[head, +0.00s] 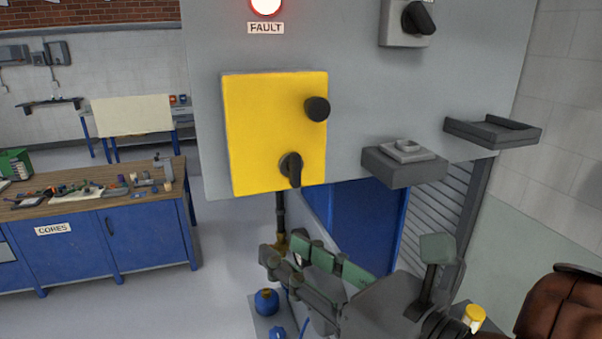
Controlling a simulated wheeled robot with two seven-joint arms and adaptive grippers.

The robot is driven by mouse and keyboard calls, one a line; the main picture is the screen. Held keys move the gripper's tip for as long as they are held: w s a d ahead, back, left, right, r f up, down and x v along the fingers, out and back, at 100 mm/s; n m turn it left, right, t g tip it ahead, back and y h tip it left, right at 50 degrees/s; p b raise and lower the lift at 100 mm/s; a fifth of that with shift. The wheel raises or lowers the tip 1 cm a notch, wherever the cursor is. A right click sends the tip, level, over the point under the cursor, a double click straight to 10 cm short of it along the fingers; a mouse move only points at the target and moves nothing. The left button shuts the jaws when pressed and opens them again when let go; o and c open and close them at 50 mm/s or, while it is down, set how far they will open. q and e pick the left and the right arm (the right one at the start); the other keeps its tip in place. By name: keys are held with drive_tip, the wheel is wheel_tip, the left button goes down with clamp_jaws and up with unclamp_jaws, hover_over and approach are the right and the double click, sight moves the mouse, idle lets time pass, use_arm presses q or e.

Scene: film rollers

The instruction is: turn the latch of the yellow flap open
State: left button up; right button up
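The yellow flap (262,130) is a square panel, lying flat and shut against the grey cabinet front. Its latch (292,169) is a black turn handle near the lower right of the flap, with its grip pointing about straight down. A round black knob (317,108) sticks out near the flap's right edge, above the latch. My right gripper (284,250) is below the flap and the latch, coming in from the lower right and pointing left. Its fingers look apart, with nothing seen between them, and it does not touch the latch. My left gripper is out of view.
The grey cabinet (420,90) carries a lit red FAULT lamp (266,4), a black rotary switch (418,18), a protruding grey block (405,163) and a dark tray (492,131). A cluttered workbench (110,244) stands at left. The space before the flap is clear.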

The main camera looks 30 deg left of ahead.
sight(297, 170)
wheel_tip(297, 170, up, 7)
drive_tip(key=w+d+m+t+h, duration=0.2)
drive_tip(key=w+m+t, duration=0.1)
drive_tip(key=t, duration=0.3)
drive_tip(key=shift+t+h, duration=0.3)
drive_tip(key=p+x, duration=0.2)
drive_tip(key=x, duration=0.4)
drive_tip(key=shift+a+r, duration=0.1)
drive_tip(key=shift+r, duration=0.05)
drive_tip(key=shift+w+a, duration=0.45)
drive_tip(key=shift+c, duration=0.4)
clamp_jaws()
